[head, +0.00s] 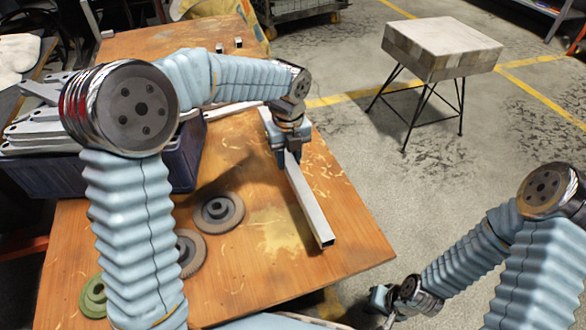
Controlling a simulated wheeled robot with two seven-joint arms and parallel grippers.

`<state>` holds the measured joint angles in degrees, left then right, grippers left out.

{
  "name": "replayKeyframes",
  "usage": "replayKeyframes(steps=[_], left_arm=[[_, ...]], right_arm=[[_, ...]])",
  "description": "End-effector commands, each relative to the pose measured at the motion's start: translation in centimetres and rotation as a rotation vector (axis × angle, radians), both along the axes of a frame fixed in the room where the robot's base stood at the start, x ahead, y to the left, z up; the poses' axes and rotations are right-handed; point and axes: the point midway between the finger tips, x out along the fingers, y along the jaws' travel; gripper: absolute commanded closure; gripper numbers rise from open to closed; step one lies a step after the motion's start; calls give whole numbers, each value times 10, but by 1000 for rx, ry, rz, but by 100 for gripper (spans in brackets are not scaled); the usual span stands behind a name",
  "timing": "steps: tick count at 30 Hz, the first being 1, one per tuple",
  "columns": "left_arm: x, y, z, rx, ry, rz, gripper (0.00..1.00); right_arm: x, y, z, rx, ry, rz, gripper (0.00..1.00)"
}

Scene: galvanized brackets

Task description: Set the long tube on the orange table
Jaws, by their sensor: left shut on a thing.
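The long tube (312,202) is a grey, square-section metal bar with an open near end. It lies lengthwise over the right part of the orange table (345,255), an orange-brown worn wooden top. My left gripper (287,150) is shut on the tube toward its far end, reaching from above. I cannot tell whether the tube touches the tabletop or is slightly above it. My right gripper (383,300) is low at the bottom, beyond the table's near right edge and away from the tube. Its fingers are too small and dark to read.
A dark blue crate (100,185) with grey brackets stands on the table's left. Two grey discs (219,212) (190,252) and a green disc (93,296) lie nearer. Small blocks (221,47) are at the back. A pale-topped stool (440,45) stands on the floor at right.

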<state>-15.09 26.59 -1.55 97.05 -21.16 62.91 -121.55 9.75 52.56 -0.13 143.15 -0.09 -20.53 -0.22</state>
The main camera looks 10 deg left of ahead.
Motion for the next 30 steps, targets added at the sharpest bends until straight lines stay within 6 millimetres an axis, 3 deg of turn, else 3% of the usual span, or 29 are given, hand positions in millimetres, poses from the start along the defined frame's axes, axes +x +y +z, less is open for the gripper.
replayKeyframes(steps=[7, 13, 25, 26, 30], left_arm=[[8, -9, -14, 0, 0, 0, 100], [10, -11, -44, -1, 1, 0, 100], [10, -10, -50, -1, -2, 0, 100], [10, -10, -50, -1, -1, 0, 64], [10, -10, -50, 0, 0, 0, 43]], right_arm=[[0, 0, -2, 1, 1, 0, 100], [0, 1, -8, 2, 1, 2, 100], [0, 1, -9, 2, 2, 2, 100], [0, 1, -8, 2, 2, 2, 100], [0, 1, -8, 2, 2, 2, 100]])
